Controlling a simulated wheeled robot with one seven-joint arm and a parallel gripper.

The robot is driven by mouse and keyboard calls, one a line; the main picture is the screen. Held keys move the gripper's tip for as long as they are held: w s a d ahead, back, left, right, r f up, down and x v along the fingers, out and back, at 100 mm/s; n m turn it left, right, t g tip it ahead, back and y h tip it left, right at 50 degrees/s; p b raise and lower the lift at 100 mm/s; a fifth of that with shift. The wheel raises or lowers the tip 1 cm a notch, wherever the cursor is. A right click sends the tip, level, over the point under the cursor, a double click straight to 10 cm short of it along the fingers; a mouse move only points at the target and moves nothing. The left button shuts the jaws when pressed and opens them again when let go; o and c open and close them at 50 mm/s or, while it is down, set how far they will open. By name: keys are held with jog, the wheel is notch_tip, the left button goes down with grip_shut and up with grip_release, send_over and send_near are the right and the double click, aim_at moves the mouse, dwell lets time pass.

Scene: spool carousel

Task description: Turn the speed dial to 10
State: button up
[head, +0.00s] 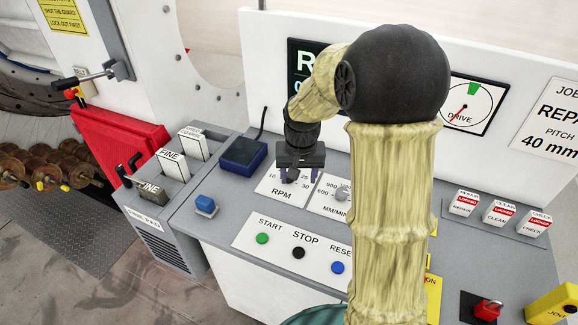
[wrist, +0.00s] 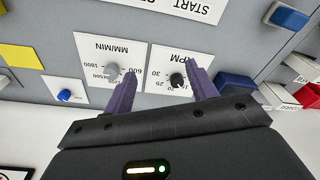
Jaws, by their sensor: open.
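The RPM plate (head: 283,194) lies on the grey console in the head view. Its black dial shows in the wrist view (wrist: 177,81), with 15, 20, 25 and 30 partly legible around it; the pointer's setting is unclear. My gripper (head: 298,177) is open above the far part of this plate and hides most of the dial in the head view. In the wrist view, the dial appears between the two purple fingers (wrist: 161,72), nearer the right one. I cannot tell whether the fingers reach down around it.
A grey MM/MIN dial (head: 342,193) sits just right of the RPM plate. START (head: 262,238), STOP (head: 299,253) and RESET (head: 337,267) buttons lie in front. A blue box (head: 243,156) stands at the left. My arm hides part of the console.

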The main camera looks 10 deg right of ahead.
jog(key=w+r+m+p, duration=0.1)
jog(key=w+m+p, duration=0.1)
jog(key=w, duration=0.5)
jog(key=w+r+m+g+p, duration=0.1)
jog(key=w+r+p, duration=0.1)
jog(key=w, duration=0.5)
jog(key=shift+w+d+m+p, duration=0.3)
jog(key=shift+w+m+p, duration=0.1)
jog(key=shift+p, duration=0.3)
jog(key=shift+f, duration=0.15)
notch_tip(320, 180, down, 17)
jog(key=p, duration=0.6)
jog(key=shift+f, duration=0.1)
jog(key=c, duration=1)
